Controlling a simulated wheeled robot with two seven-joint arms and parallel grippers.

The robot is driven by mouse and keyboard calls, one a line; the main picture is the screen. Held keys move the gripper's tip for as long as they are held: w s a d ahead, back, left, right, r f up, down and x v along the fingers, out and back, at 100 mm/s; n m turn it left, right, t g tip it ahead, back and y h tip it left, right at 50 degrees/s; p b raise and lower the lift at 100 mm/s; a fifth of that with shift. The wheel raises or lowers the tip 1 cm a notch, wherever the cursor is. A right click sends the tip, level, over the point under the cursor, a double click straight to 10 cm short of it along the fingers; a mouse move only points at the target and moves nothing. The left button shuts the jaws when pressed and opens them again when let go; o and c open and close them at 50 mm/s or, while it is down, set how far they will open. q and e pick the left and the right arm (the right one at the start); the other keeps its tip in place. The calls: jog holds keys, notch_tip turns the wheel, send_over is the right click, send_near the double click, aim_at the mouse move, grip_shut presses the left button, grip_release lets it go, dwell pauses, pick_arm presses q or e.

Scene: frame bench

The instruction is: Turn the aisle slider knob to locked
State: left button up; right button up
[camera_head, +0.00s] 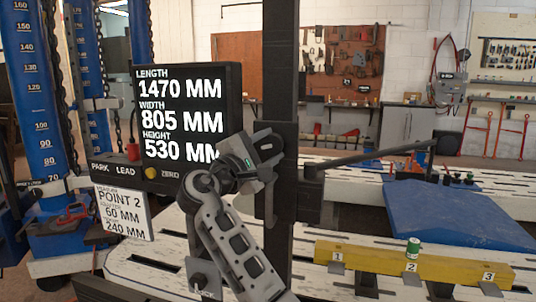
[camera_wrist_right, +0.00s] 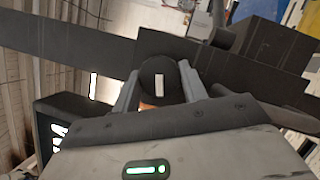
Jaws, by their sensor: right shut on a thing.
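The aisle slider (camera_head: 285,180) is a dark block on a tall black upright in the middle of the head view. Its knob (camera_wrist_right: 158,82) shows in the right wrist view as a round black disc with a short white bar. The bar runs nearly up and down in that picture. My right gripper (camera_head: 262,158) is at the slider, and its two grey fingers (camera_wrist_right: 158,88) stand on either side of the knob, shut on it. In the head view the gripper hides the knob. My left gripper is not in view.
A black display (camera_head: 190,110) with measurements stands left of the upright, with a white point card (camera_head: 122,212) below it. A black pointer arm (camera_head: 365,155) reaches right from the slider. A yellow beam (camera_head: 385,262) with numbered marks lies on the slotted bench, near a blue ramp (camera_head: 455,212).

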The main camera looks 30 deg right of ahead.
jog(key=m, duration=0.2)
jog(key=shift+m+g+y, duration=0.3)
jog(key=shift+y, duration=0.1)
jog(key=shift+m, duration=0.3)
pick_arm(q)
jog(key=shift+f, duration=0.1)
pick_arm(e)
jog(key=o, duration=1)
pick_arm(q)
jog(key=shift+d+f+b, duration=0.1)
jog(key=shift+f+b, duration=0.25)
jog(key=shift+b, duration=0.8)
pick_arm(e)
jog(key=r+v, duration=0.1)
jog(key=v, duration=1.5)
jog(key=shift+f, duration=0.25)
